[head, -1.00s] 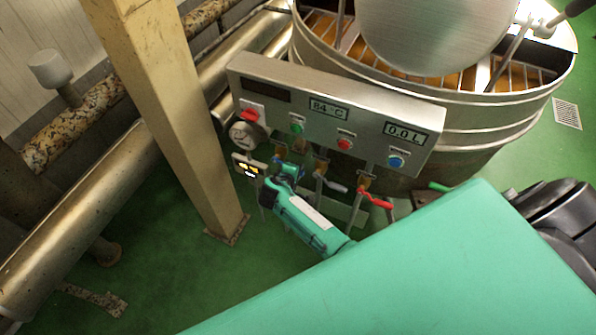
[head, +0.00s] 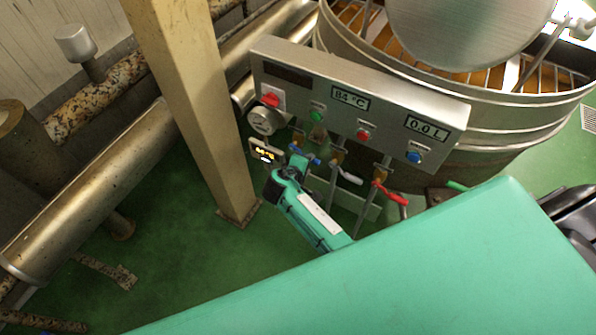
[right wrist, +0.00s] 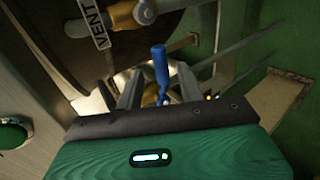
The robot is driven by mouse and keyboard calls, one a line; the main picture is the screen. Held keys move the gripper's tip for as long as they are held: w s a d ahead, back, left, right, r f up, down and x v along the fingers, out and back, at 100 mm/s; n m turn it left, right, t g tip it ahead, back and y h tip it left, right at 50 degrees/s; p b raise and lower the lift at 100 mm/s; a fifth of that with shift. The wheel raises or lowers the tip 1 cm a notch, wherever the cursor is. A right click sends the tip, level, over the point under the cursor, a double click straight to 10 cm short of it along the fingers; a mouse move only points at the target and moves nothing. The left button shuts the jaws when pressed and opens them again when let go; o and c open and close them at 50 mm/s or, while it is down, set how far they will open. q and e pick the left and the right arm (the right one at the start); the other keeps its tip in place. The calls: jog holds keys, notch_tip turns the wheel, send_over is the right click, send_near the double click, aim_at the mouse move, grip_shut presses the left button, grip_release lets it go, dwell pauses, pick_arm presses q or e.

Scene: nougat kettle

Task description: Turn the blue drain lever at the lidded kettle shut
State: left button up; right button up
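The blue drain lever (head: 313,160) is below the left part of the kettle's control panel, among the pipes. It is small in the head view. In the right wrist view the blue lever (right wrist: 160,66) stands upright in the picture, in the gap between my two fingers. My right gripper (head: 298,163) comes in from the lower right and is at the lever; in its wrist view the gripper (right wrist: 160,88) is open, with gaps beside the lever. Whether a finger touches it I cannot tell. The kettle (head: 480,110) stands behind the panel. My left gripper is not in view.
The control panel (head: 390,105) overhangs the lever. A white-grey lever (head: 350,178), a red lever (head: 393,195) and a green handle (head: 457,186) sit to the right.

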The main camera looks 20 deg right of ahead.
jog(key=v, duration=0.8)
jog(key=shift+b, duration=0.3)
jog(key=shift+s+a, duration=0.1)
jog(key=s+f+g+y, duration=0.15)
jog(key=s+f, duration=0.35)
jog(key=f, duration=0.5)
jog(key=s+f+n+g+y, duration=0.1)
jog(key=s+f+y, duration=0.2)
jog(key=s+f, duration=0.5)
jog(key=s+f+g+y, duration=0.1)
jog(key=s+f+y, duration=0.15)
jog(key=f, duration=0.95)
jog(key=s+d+f+m, duration=0.2)
jog(key=s+f, duration=0.2)
jog(key=s, duration=0.5)
jog(key=s+d+f+m+g+y, duration=0.1)
jog(key=s+f, duration=0.4)
jog(key=s, duration=0.5)
jog(key=s+d+f+m+g, duration=0.1)
jog(key=s+d+f+m, duration=0.2)
jog(key=s, duration=0.7)
notch_tip(320, 180, down, 3)
jog(key=shift+s+d+r+y, duration=0.2)
jog(key=shift+d+r+y, duration=0.05)
jog(key=shift+d+y, duration=0.2)
